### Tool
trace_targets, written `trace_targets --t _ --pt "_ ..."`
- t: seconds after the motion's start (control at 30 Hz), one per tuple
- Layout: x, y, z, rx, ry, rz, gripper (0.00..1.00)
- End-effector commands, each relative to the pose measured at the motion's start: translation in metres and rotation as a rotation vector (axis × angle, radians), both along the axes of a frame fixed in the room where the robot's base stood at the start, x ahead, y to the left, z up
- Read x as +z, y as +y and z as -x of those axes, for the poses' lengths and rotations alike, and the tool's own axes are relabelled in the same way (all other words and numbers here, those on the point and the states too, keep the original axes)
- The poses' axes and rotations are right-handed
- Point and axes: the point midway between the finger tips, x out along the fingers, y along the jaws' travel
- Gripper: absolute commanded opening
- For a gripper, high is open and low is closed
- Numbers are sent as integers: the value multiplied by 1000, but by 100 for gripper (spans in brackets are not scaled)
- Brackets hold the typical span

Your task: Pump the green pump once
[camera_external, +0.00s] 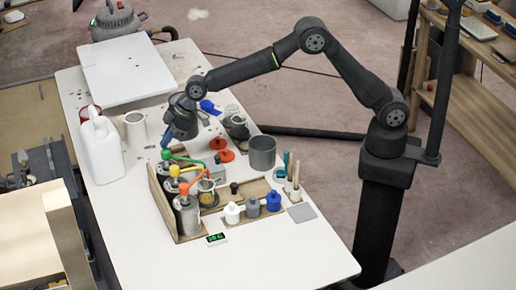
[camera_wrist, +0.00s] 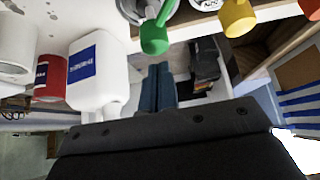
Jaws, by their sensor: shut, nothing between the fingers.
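The green pump (camera_external: 167,155) stands at the far end of a row of pumps in a wooden holder, its green spout reaching right. In the wrist view its green head (camera_wrist: 154,40) shows at upper centre, above a metal can. My gripper (camera_external: 166,142) points down just above the green head in the external view. In the wrist view my blue fingers (camera_wrist: 158,85) are together and empty, close to the green head. I cannot tell if they touch it.
A yellow pump (camera_external: 184,186) and an orange pump (camera_external: 188,191) stand nearer in the same row. A white jug (camera_external: 99,148) stands left of my gripper. A grey cup (camera_external: 262,152) and small bottles (camera_external: 253,208) stand to the right. The table's near end is clear.

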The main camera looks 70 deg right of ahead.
Motion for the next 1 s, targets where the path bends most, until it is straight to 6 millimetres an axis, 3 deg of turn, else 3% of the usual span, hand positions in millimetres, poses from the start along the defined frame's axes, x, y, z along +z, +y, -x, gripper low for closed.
trace_targets --t 1.0 --pt "-32 0 0 1 2 1 0"
